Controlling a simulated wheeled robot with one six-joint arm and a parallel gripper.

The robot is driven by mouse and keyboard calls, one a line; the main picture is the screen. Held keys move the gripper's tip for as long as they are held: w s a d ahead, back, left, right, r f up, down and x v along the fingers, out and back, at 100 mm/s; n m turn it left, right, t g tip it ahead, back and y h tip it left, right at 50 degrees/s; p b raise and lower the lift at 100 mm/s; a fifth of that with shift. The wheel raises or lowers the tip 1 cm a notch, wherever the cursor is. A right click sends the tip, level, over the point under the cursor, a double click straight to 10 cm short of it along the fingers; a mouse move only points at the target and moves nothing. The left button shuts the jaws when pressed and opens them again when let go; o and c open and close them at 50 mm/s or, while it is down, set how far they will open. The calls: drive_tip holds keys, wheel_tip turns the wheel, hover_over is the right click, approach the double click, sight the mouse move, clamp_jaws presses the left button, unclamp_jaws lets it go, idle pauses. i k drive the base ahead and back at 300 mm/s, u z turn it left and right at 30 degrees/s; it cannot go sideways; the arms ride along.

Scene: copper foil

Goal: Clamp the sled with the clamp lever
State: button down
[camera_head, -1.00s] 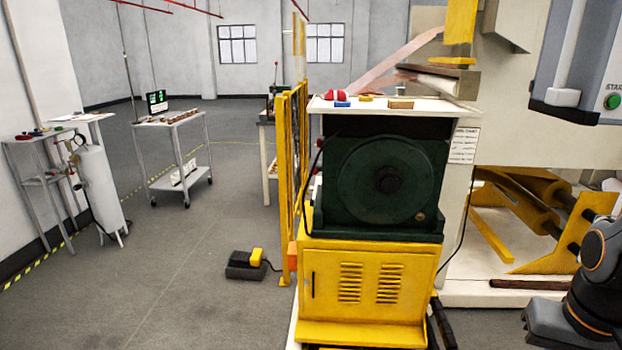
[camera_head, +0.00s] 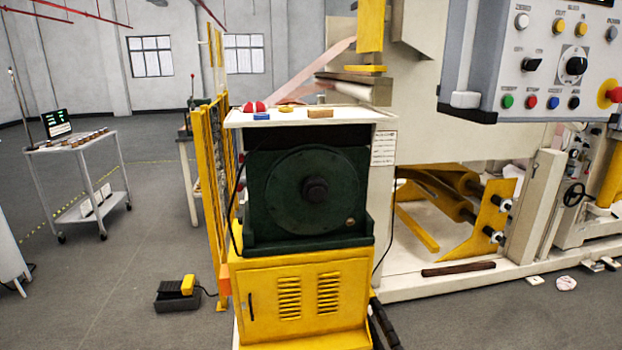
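I cannot make out a sled or a clamp lever for certain in the head view. A large cream machine (camera_head: 480,120) fills the right side, with copper-coloured foil (camera_head: 325,66) running down at its upper left. A dark green housing with a round disc (camera_head: 313,188) stands on a yellow cabinet (camera_head: 303,297) in the middle. My gripper is not in view.
A control panel (camera_head: 545,60) with buttons and a red knob hangs at the upper right. A yellow fence (camera_head: 214,150) stands left of the cabinet. A foot pedal (camera_head: 178,293) lies on the floor. A grey cart (camera_head: 84,180) stands at the left. Open floor lies front left.

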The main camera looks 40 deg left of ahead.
sight(241, 185)
drive_tip(key=z, duration=0.75)
drive_tip(key=k, duration=1.05)
drive_tip(key=u, duration=2.25)
drive_tip(key=i, duration=0.5)
drive_tip(key=u, duration=1.9)
drive_tip(key=i, duration=1.5)
